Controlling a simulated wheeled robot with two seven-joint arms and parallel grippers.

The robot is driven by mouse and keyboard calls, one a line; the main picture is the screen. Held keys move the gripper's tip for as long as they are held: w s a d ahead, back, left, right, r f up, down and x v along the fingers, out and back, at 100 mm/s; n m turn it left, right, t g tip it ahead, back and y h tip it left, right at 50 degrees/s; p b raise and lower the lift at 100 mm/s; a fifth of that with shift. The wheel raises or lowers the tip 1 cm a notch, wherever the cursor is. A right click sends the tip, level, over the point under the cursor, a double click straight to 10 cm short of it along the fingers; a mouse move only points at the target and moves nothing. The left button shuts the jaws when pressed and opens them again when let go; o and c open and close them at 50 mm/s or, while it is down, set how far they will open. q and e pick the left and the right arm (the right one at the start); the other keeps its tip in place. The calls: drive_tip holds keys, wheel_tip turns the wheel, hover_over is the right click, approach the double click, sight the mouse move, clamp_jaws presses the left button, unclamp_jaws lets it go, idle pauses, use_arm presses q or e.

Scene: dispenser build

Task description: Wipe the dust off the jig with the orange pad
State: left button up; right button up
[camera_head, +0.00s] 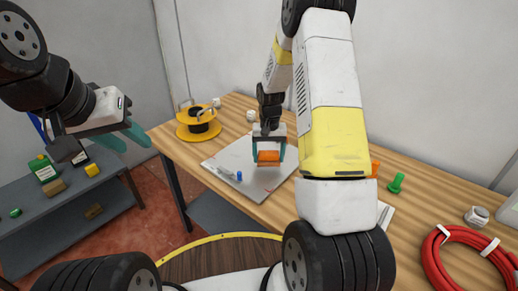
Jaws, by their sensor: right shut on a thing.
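The orange pad (268,157) is between the teal fingers of my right gripper (268,160), which is shut on it. The pad is over the right part of a pale grey plate (258,187) on the wooden table, which looks like the jig. I cannot tell whether the pad touches the plate. A small blue piece (239,176) and a small pale piece (225,171) are on the plate's left part. Dust is too fine to make out. My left gripper (123,138) is empty, its teal fingers apart, left of the table.
A red hose coil (468,262), a green peg (397,183) and a metal nut (476,216) are at the right. A low grey bench (75,215) with small boxes is at the left. My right arm hides the table's middle.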

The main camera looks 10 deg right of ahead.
drive_tip(key=shift+r, duration=2.75)
